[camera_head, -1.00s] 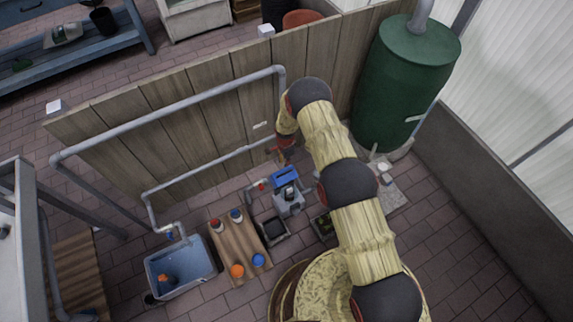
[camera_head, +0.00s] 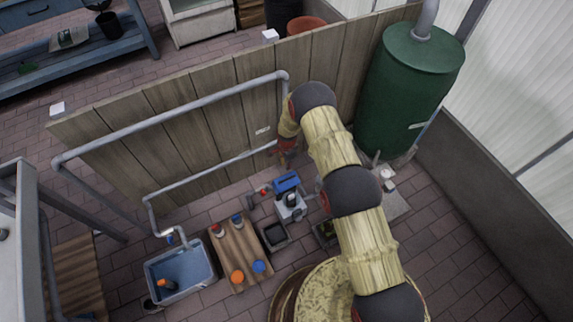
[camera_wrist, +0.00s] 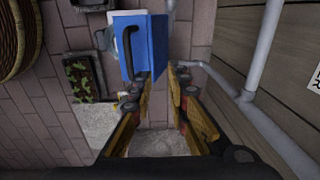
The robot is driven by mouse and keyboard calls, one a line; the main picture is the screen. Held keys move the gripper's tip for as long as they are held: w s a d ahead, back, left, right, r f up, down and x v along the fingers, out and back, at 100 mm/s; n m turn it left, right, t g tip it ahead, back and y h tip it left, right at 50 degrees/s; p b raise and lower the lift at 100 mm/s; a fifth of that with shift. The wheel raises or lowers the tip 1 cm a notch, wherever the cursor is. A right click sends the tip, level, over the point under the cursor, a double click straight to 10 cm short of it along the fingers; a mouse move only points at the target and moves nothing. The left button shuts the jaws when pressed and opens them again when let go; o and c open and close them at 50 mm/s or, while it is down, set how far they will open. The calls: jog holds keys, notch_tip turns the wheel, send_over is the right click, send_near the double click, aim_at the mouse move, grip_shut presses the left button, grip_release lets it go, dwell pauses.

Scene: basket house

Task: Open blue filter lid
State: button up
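The blue filter lid (camera_head: 287,182) is at the top of a small grey filter box (camera_head: 291,208) on the floor in front of the wooden fence. A dark area shows just below the lid in the head view; I cannot tell how far the lid is tilted. In the wrist view the blue lid (camera_wrist: 155,40) has a black handle (camera_wrist: 129,48) on its left part. My gripper (camera_wrist: 163,76) is open, with its fingertips at the lid's near edge. The left fingertip overlaps the lid; I cannot tell if it touches. Nothing is between the fingers.
A wooden fence (camera_head: 170,135) with grey pipes (camera_head: 170,112) stands close beside my gripper. A wooden board (camera_head: 238,250) with red, blue and orange items, a blue tub (camera_head: 180,275) and a dark tray (camera_head: 275,236) are left of the box. A green barrel (camera_head: 405,95) stands right.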

notch_tip(320, 180, up, 11)
jog(key=shift+s+r, duration=0.2)
jog(key=shift+s, duration=0.2)
